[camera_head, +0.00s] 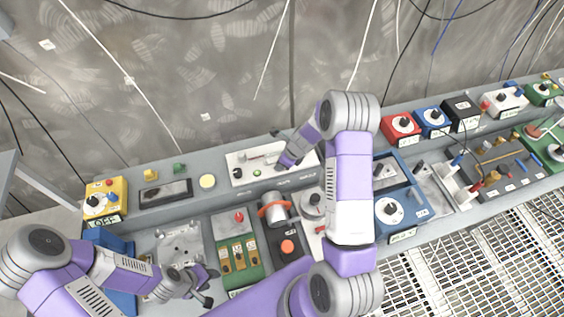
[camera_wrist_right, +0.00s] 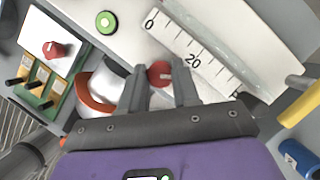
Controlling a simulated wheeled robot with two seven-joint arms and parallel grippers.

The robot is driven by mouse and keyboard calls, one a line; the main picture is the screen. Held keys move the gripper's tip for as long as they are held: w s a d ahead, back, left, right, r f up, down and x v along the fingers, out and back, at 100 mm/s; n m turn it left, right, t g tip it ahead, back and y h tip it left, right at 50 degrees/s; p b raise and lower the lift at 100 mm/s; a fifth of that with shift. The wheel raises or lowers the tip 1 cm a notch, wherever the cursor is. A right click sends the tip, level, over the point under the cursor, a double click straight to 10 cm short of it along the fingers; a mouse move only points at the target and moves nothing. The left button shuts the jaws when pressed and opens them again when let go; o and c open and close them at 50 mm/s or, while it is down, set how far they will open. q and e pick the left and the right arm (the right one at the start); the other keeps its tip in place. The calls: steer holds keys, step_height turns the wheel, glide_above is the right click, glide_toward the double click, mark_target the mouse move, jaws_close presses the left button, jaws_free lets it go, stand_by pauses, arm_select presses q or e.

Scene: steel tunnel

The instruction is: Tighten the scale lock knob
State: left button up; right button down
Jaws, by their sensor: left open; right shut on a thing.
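In the right wrist view, a red round knob (camera_wrist_right: 160,72) sits between the two fingers of my right gripper (camera_wrist_right: 161,86), at the edge of a white scale (camera_wrist_right: 192,48) marked 0 and 20. The fingers are closed on the knob. In the head view, my right gripper (camera_head: 288,163) reaches down over the white panel (camera_head: 241,180) at the back of the bench and hides the knob there. My left gripper (camera_head: 205,287) is open and empty at the front left, above the bench near a grey plate (camera_head: 181,246).
A green button (camera_wrist_right: 106,22) lies beside the scale. An orange-banded cylinder (camera_head: 274,207) and a green block with yellow switches (camera_head: 239,254) stand in front of the panel. A yellow dial box (camera_head: 105,197) is at left; red (camera_head: 400,127) and blue (camera_head: 431,119) dial boxes are at right.

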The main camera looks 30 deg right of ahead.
steer(key=m+h, duration=0.1)
steer(key=m, duration=0.1)
steer(key=m+h, duration=0.1)
steer(key=m, duration=0.2)
steer(key=shift+a+m+t+b, duration=0.15)
steer(key=shift+m+t+b, duration=0.15)
steer(key=shift+t+b, duration=0.1)
arm_select(q)
step_height(320, 180, down, 2)
steer(key=shift+b, duration=0.6)
arm_select(e)
steer(key=m+h, duration=0.2)
steer(key=m, duration=0.3)
steer(key=shift+a+m, duration=0.1)
steer(key=shift+m, duration=0.2)
steer(key=c, duration=0.8)
jaws_free()
arm_select(q)
step_height(320, 180, up, 2)
steer(key=shift+r+p, duration=0.1)
steer(key=shift+p, duration=1)
arm_select(e)
steer(key=v, duration=0.7)
steer(key=shift+a+r, duration=0.1)
steer(key=shift+r, duration=0.2)
